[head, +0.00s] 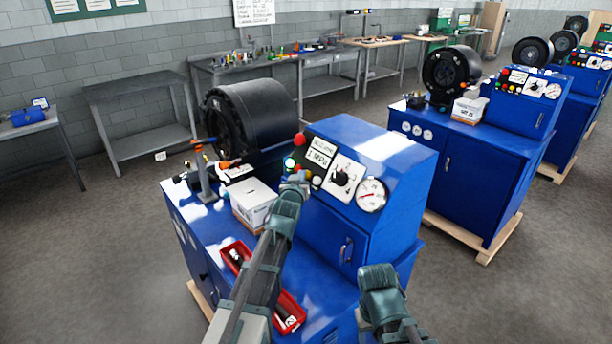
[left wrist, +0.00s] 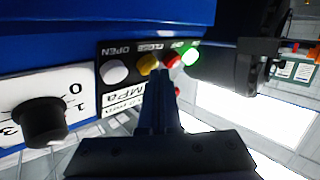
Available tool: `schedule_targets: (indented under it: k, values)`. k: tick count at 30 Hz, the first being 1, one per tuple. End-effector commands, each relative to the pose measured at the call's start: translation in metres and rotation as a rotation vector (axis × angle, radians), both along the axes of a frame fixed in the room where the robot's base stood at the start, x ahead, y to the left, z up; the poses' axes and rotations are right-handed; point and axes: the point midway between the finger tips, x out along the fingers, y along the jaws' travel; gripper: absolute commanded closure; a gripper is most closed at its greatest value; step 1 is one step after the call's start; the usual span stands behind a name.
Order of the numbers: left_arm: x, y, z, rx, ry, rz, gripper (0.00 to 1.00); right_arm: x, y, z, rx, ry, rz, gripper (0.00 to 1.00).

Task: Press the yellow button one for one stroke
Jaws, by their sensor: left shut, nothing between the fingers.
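The yellow button (left wrist: 147,64) sits in a row on the black control panel of the nearest blue machine (head: 385,170). In the left wrist view the row also has a white button (left wrist: 114,72), a red button (left wrist: 174,61) and a lit green button (left wrist: 190,54). My left gripper (head: 299,177) is shut and empty, with its tips in front of the panel. In the left wrist view its tips (left wrist: 159,72) overlap the edge of the yellow button; I cannot tell whether they touch. In the head view the gripper hides the yellow button. My right gripper (head: 378,277) is low, right of the cabinet door; its tips are unclear.
A black selector knob (left wrist: 44,120) and a pressure gauge (head: 371,194) are beside the buttons. A white box (head: 252,203) and a red tray (head: 236,252) stand on the machine's top. A black crimper head (head: 250,115) is behind. More blue machines stand at right.

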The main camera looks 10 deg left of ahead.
Motion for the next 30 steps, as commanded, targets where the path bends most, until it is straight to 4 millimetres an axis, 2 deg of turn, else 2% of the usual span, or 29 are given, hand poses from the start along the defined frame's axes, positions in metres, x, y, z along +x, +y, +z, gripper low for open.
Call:
schedule_targets:
  k: [21, 30]
  values:
    - [0.0038, -0.0031, -0.0032, 0.0, 0.001, 0.0, 1.0, 0.0, 0.0, -0.003, 0.0, 0.0, 0.0, 0.5]
    - [-0.0049, 0.0037, 0.0049, 0.0, 0.001, 0.001, 1.0, 0.0, 0.0, 0.005, 0.0, 0.0, 0.0, 0.5]
